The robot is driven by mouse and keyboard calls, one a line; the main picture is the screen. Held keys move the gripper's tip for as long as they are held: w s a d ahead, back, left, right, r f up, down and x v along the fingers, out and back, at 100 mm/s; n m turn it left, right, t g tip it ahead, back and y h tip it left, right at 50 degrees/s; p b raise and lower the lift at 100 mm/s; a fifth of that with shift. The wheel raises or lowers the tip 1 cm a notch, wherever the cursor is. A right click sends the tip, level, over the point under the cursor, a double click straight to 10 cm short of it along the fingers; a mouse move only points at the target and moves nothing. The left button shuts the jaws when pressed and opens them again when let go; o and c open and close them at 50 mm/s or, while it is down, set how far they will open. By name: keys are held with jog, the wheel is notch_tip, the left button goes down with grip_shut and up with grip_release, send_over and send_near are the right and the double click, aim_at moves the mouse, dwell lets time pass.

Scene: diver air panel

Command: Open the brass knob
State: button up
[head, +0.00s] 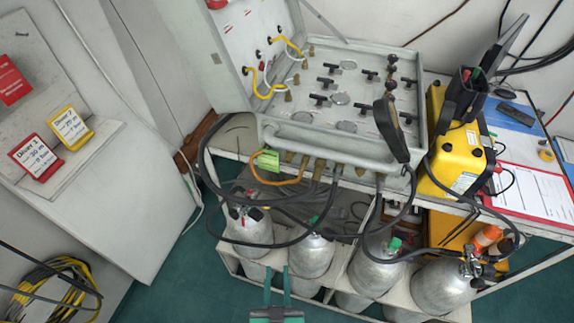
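The grey air panel (272,128) stands open on the bench at upper middle. Its face carries several small brass fittings, among them one at the left near a yellow hose (288,97) and one at the back (311,50). More brass parts show at the right of the face (392,58). I cannot tell which is the brass knob, or whether it is open or shut. My gripper (277,273) shows at the bottom edge, two dark green fingers spread apart with nothing between them. It is low in front of the bench, well apart from the panel.
Silver cylinders (311,256) with black hoses stand below the panel. A black handset (391,130) hangs over the panel's right front. A yellow case (458,150) stands at right. A white side surface (110,210) lies at left.

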jog(key=w+r+m+h, duration=0.1)
jog(key=w+r+h, duration=0.15)
jog(key=w, duration=0.75)
jog(key=m+t+h, duration=0.2)
jog(key=m+h, duration=0.1)
jog(key=m, duration=0.1)
send_near(288, 161)
jog(key=x, duration=0.8)
jog(key=shift+w, duration=0.1)
grip_shut()
